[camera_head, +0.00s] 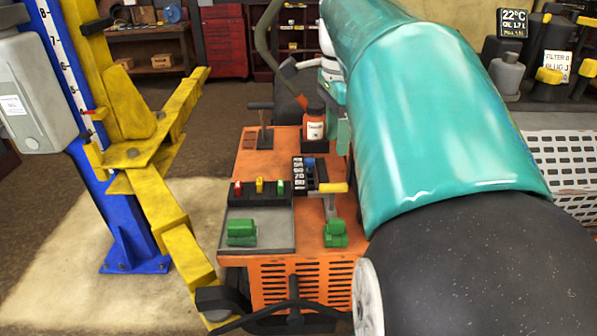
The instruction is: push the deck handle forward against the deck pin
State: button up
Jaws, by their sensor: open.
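An orange mower console (282,146) stands at the centre. An upright lever with a yellow grip (333,187) rises from its right side, beside a numbered black plate (298,174) with a blue knob. A dark T-shaped lever (265,128) stands farther back. I cannot tell for sure which lever is the deck handle, and I cannot make out the deck pin. My teal and black arm fills the right side. My gripper (343,132) shows only partly past its edge, behind the yellow-gripped lever and apart from it. Its jaws are open; the fingertips are mostly hidden.
A labelled orange bottle (314,127) stands at the console's back right, close to my gripper. A grey tray (258,228) with green pieces lies in front, behind it several coloured switches (259,188). A yellow lift arm (160,212) and blue post stand left. Floor between is clear.

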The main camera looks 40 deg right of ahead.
aim_at(334, 184)
notch_tip(334, 184, down, 13)
jog(key=shift+s+r, duration=0.1)
jog(key=shift+r, duration=0.1)
grip_shut()
